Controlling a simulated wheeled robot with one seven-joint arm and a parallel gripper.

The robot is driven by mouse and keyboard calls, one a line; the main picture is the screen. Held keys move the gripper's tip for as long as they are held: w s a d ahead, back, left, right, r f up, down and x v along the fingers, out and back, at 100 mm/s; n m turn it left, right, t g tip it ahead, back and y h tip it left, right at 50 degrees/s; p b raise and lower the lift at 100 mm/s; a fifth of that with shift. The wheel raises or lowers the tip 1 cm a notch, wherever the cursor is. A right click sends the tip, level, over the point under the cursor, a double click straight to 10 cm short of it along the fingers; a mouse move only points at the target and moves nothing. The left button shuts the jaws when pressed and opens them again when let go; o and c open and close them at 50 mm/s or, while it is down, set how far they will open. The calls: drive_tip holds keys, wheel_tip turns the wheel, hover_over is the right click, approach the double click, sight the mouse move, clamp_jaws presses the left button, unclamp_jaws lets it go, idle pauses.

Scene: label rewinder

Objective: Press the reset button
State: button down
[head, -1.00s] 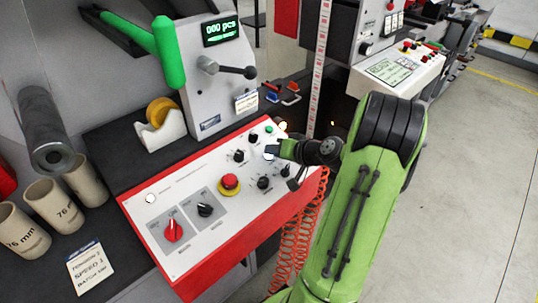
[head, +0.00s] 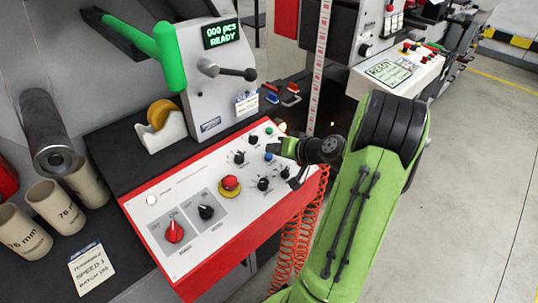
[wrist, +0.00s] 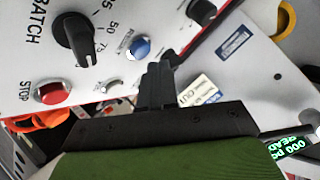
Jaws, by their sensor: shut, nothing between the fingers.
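The blue button (head: 269,157), with a small label beside it that is hard to read, is on the white sloping control panel (head: 200,240) with a red edge. It also shows in the wrist view (wrist: 138,47), at upper centre. My gripper (head: 284,147) is at the panel's right part, just right of the blue button in the head view. In the wrist view its closed fingers (wrist: 160,72) end a little below and right of the button, with nothing held. The button looks uncovered, and a gap shows between it and the fingertips.
Black knobs (head: 263,184), a red emergency stop (head: 230,183) and a green button (head: 269,131) share the panel. A red STOP button (wrist: 50,92) shows in the wrist view. The display (head: 221,33) reads "000 pcs READY". A coiled red hose (head: 290,240) hangs right of the panel.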

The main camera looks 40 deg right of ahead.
drive_tip(key=shift+r, duration=0.15)
drive_tip(key=r+p, duration=0.1)
drive_tip(key=r, duration=0.1)
drive_tip(key=s+r+p, duration=0.1)
drive_tip(key=r+p, duration=0.1)
drive_tip(key=shift+s+r, duration=0.2)
drive_tip(key=shift+r, duration=0.1)
idle(0.6)
drive_tip(key=s+a+r+n+g+y+p, duration=0.1)
drive_tip(key=a+r+n+g+p, duration=0.2)
drive_tip(key=a, duration=0.6)
drive_tip(key=a+r+n+g+p, duration=0.1)
drive_tip(key=a+r+n+g, duration=0.1)
drive_tip(key=a+r, duration=0.45)
drive_tip(key=s+a+r+n+h+p, duration=0.1)
drive_tip(key=s+a+r, duration=0.1)
drive_tip(key=s+a, duration=0.3)
drive_tip(key=s+a+r+n+g+h+p, duration=0.1)
drive_tip(key=s+a, duration=0.5)
drive_tip(key=s, duration=0.6)
wheel_tip(320, 180, up, 2)
drive_tip(key=shift+s+r+g+p, duration=0.15)
drive_tip(key=shift+s+g+p, duration=0.15)
drive_tip(key=shift+p, duration=0.3)
